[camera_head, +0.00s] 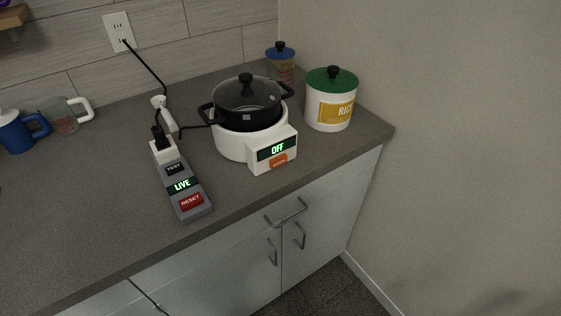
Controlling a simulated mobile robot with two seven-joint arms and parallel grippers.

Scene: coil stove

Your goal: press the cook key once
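The cook key (278,161) is an orange key on the front panel of a white cooker (231,146), below a display (277,149) that reads OFF in green. A black lidded pot (246,104) sits in the cooker. A grey power unit (182,192) lies to its left on the counter, with a TEST key (175,168), a display (182,185) reading LIVE and a red RESET key (191,202). A plug (161,142) sits at its far end. Neither of my grippers shows in the head view.
The counter (95,215) is clear at the front left. A rice canister (331,105) with a green lid and a blue-lidded jar (281,66) stand right of and behind the cooker. Mugs (18,132) stand far left. A cord (147,70) runs from the wall outlet (118,31).

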